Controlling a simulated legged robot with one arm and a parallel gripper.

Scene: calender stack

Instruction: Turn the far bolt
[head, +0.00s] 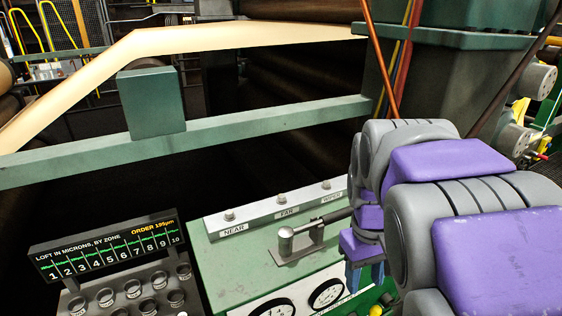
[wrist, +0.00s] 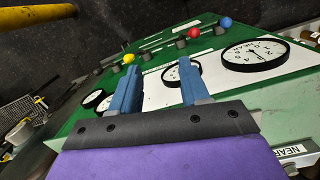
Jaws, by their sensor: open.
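The far bolt (head: 281,198) is a small grey stud on a pale strip along the back of the green panel (head: 225,262), above a label reading FAR. Similar bolts stand to its left above NEAR and to its right. A metal tool with a round head (head: 286,240) and a dark handle rests on a flat plate in front of the strip. My gripper (head: 365,276) is to the right of the tool, pointing down, apart from the bolt. In the wrist view its two blue fingers (wrist: 160,82) are spread with nothing between them; the far bolt does not show there.
Round gauges (wrist: 255,54) and coloured knobs (wrist: 181,43) sit on the panel. A display of zones (head: 108,252) with several knobs stands at the left. A green rail (head: 240,128) crosses behind the panel, with a pale sheet above it.

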